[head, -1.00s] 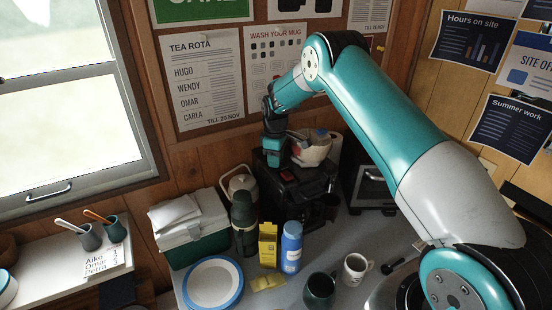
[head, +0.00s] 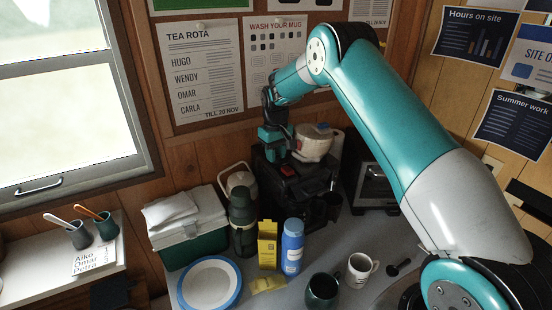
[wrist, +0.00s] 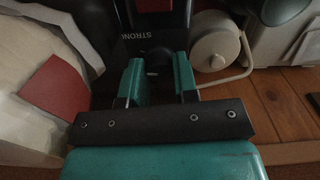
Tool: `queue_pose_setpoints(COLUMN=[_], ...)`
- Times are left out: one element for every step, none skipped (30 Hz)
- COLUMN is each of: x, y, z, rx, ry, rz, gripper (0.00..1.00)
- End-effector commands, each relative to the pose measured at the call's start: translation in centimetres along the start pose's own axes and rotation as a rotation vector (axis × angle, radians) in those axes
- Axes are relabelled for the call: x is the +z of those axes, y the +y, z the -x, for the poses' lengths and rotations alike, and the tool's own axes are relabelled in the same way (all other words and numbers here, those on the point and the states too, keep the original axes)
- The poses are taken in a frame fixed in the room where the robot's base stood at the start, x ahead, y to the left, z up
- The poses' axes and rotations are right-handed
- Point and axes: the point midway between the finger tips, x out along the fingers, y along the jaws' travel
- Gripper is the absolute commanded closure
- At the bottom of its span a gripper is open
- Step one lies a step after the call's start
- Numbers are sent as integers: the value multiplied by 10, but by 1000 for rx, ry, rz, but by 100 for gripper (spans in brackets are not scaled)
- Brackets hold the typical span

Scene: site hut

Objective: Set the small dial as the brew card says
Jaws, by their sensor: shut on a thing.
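The dark coffee machine (head: 297,193) stands at the back of the counter. My gripper (head: 272,143) points down at its top in the head view. In the wrist view, the two teal fingers of my gripper (wrist: 158,78) are shut on the small dial (wrist: 158,58), a dark round knob with a pale mark. Part of the word STRONG shows on the panel beside the dial. The rest of the dial's scale is hidden, so I cannot tell its setting. No card marked as a brew card is readable.
A white card with names (head: 96,258) lies on the left shelf by two cups. A green flask (head: 243,225), yellow carton (head: 267,245), blue bottle (head: 292,247), plate (head: 209,283) and two mugs stand before the machine. A kettle (wrist: 215,42) is close beside it.

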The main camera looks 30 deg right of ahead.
Motion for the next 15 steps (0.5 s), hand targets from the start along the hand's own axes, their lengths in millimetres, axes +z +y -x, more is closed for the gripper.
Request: queue_pose_setpoints(x=[0, 0, 0, 0, 0, 0, 0, 0, 0, 0, 0, 0, 0, 0, 0], y=[0, 0, 0, 0, 0, 0, 0, 0, 0, 0, 0, 0, 0, 0, 0], z=[-2, -2, -1, -1, -1, -1, -1, -1, 0, 0, 0, 0, 0, 0, 0], rx=[1, 1, 1, 0, 0, 0, 0, 0, 0, 0, 0, 0, 0, 0, 0], ry=[1, 1, 1, 0, 0, 0, 0, 0, 0, 1, 1, 1, 1, 1, 1], rz=[-41, -67, -100, -124, -147, -177, -197, -217, -242, -258, -275, -295, -308, -320, -335], gripper=[96, 96, 96, 96, 96, 96, 96, 96, 96, 96, 96, 96, 96, 96, 96])
